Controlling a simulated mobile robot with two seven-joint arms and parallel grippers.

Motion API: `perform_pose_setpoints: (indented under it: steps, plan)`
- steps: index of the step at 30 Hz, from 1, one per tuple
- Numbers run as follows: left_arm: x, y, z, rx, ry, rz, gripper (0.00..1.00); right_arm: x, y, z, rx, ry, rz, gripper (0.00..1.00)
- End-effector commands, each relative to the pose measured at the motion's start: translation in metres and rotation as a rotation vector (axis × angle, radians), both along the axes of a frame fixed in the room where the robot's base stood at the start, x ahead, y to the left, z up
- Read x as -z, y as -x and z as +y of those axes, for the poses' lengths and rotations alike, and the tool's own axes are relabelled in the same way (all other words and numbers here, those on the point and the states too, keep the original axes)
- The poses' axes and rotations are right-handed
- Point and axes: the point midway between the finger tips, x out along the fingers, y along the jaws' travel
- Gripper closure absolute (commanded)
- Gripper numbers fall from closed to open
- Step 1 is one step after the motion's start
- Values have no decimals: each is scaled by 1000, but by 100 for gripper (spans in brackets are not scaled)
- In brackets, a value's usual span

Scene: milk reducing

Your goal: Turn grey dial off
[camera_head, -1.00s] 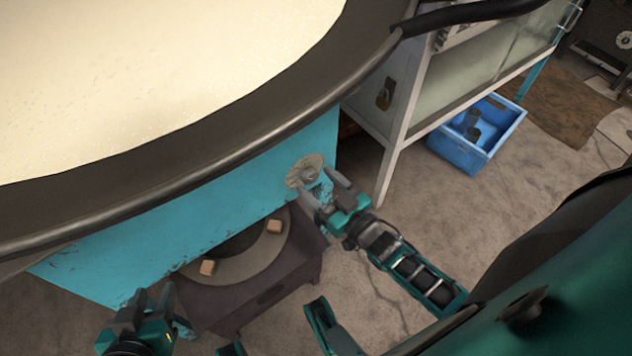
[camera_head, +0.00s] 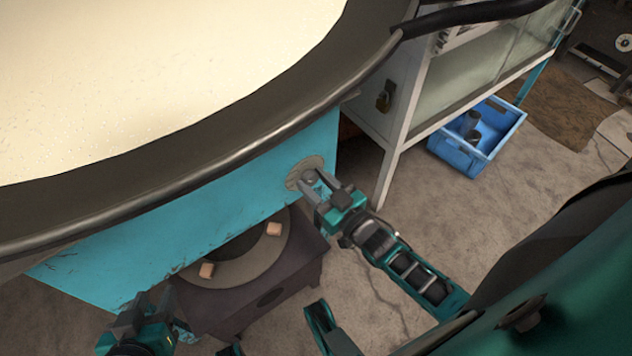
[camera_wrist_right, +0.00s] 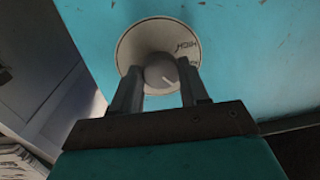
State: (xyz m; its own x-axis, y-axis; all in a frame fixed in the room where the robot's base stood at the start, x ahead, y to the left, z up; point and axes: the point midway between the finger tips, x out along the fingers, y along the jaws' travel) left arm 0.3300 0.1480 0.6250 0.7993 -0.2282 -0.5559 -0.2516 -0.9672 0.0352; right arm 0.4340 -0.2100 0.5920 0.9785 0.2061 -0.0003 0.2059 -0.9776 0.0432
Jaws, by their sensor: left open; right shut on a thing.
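The grey dial (camera_wrist_right: 161,72) sits on a round pale plate on the turquoise panel. The plate carries lettering that reads "HIGH" in the right wrist view, and the dial has a white pointer mark aimed to the lower right there. My right gripper (camera_head: 312,181) is at the dial with a finger on either side, shut on it; it also shows in the right wrist view (camera_wrist_right: 160,88). The fingers partly cover the dial in the head view. My left gripper (camera_head: 152,300) is open and empty at the lower left, in front of the panel, away from the dial.
A wide pan (camera_head: 300,112) of cream-coloured liquid overhangs the turquoise panel (camera_head: 225,185). A dark burner stand (camera_head: 285,285) with a round top is below the panel. A glass-fronted cabinet (camera_head: 405,110) and a blue crate (camera_head: 460,155) stand to the right. Floor between is clear.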

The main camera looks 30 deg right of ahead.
Motion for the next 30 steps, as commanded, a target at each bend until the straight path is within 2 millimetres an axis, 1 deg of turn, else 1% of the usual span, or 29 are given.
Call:
perform_pose_setpoints:
  steps: [7, 13, 30]
  plan:
    - [0, 0, 1, 4, -7, -1, 57, 0, 0, 0, -1, -10, 2, 86]
    - [-3, 0, 2, 6, -9, -1, 57, 0, 0, 0, -1, -78, 11, 86]
    - [-12, -1, 1, 5, -7, -4, 57, 1, 0, 0, -1, -504, 71, 86]
